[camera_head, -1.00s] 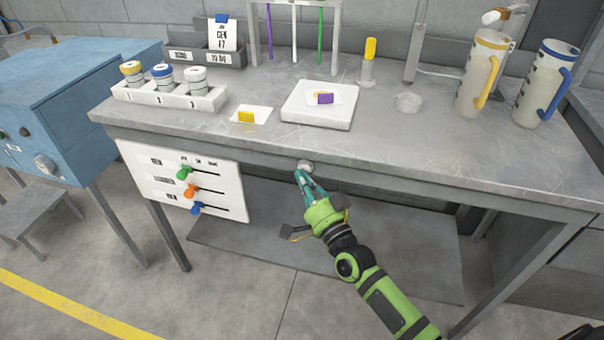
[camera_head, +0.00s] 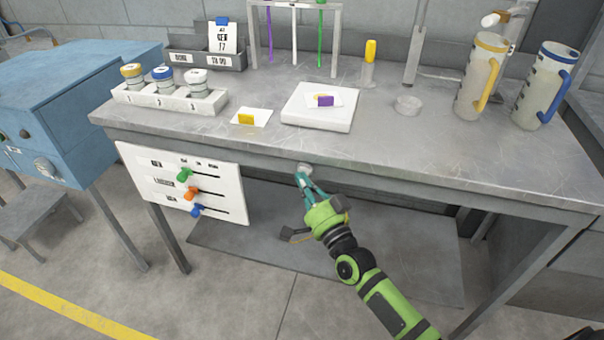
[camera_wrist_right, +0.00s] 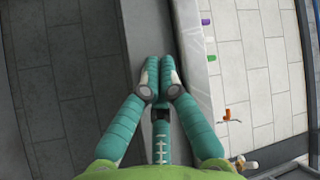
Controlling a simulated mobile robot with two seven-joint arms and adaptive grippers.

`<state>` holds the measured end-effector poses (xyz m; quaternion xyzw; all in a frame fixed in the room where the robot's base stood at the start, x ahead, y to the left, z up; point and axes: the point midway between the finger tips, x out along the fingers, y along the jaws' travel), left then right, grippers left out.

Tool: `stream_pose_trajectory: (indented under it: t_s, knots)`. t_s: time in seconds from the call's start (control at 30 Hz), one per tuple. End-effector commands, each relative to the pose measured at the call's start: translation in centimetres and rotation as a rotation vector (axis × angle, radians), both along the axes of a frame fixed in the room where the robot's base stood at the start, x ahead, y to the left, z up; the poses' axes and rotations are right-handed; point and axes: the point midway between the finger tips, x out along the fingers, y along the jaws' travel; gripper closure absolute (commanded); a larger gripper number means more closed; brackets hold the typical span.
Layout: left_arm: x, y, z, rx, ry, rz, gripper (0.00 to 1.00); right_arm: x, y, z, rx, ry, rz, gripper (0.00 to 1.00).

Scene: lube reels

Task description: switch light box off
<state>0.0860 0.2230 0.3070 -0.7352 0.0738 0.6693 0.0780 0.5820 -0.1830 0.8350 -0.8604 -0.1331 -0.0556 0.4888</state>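A small round grey knob (camera_head: 304,168) sits on the bench's front edge, below the box. My right gripper (camera_head: 303,180) is at this knob from below and in front, its teal fingertips touching or almost touching it. In the right wrist view its fingers (camera_wrist_right: 160,75) are close together with nothing visible between them; the knob is hidden there. My left gripper is out of view.
A white panel (camera_head: 165,204) with green, orange and blue sliders hangs below the bench at left. A rack with jars (camera_head: 170,102), a yellow piece on a card (camera_head: 246,119) and two jugs (camera_head: 482,80) stand on the bench. A blue cabinet (camera_head: 60,90) is at left.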

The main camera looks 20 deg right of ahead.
Motion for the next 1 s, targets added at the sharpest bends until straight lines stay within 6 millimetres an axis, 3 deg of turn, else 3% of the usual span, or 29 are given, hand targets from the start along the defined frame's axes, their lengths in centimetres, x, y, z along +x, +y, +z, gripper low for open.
stream_pose_trajectory:
  t_s: [1.0]
  knots:
    - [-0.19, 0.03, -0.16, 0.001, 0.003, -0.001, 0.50, 0.92, -0.99, 0.58, -0.001, -0.011, -0.008, 1.00]
